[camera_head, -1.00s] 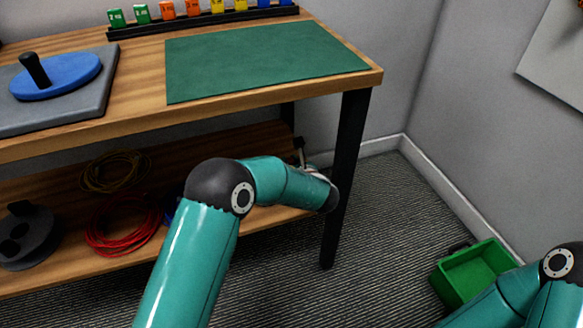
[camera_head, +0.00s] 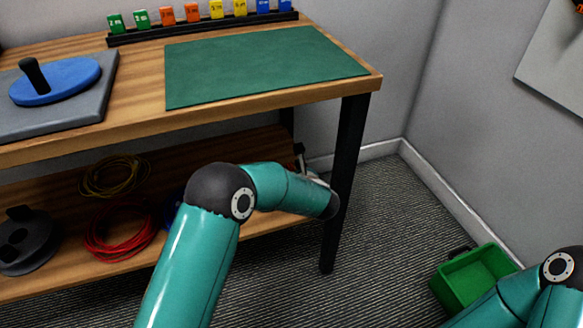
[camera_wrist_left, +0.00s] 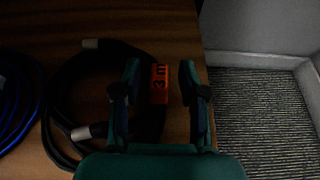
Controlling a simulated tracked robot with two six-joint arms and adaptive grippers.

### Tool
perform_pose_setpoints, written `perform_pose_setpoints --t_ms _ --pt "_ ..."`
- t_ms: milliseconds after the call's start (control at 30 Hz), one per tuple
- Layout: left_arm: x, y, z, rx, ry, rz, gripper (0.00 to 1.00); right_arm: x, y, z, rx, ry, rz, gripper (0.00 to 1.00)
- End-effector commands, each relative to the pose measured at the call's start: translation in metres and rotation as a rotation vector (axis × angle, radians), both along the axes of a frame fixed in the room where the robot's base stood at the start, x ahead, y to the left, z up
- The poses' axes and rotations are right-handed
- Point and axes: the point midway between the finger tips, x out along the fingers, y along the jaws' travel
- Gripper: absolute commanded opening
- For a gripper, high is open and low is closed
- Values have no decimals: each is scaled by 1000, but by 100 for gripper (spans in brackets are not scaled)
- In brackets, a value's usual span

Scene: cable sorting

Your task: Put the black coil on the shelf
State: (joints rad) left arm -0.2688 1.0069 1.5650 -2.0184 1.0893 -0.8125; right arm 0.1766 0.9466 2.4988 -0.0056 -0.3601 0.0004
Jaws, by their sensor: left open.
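The black coil (camera_wrist_left: 52,118) lies on the wooden lower shelf (camera_head: 258,150), near its right end. In the left wrist view it has two pale connectors and an orange "3 m" tag (camera_wrist_left: 160,84). My left gripper (camera_wrist_left: 159,75) is open, with one finger on each side of the tag and over the coil's right side. I cannot tell whether the fingers touch the coil. In the head view my left forearm hides the coil and most of that gripper. My right arm shows at the lower right; its gripper is out of view.
A blue coil (camera_wrist_left: 14,105) lies left of the black one. A red coil (camera_head: 122,232), a yellow coil (camera_head: 113,175) and a dark spool (camera_head: 28,240) are farther left. A black table leg (camera_head: 343,185) stands beside my left forearm. A green bin (camera_head: 462,282) is on the floor.

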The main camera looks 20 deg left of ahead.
Motion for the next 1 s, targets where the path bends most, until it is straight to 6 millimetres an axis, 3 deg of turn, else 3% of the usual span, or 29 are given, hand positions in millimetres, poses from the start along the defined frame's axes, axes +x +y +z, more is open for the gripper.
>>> perform_pose_setpoints --t_ms 600,1000 --pt "-81 -54 43 1 -1 0 43 0 0 37 0 0 0 43" --pt "-88 -58 45 0 -1 2 43 0 0 38 0 0 0 43"
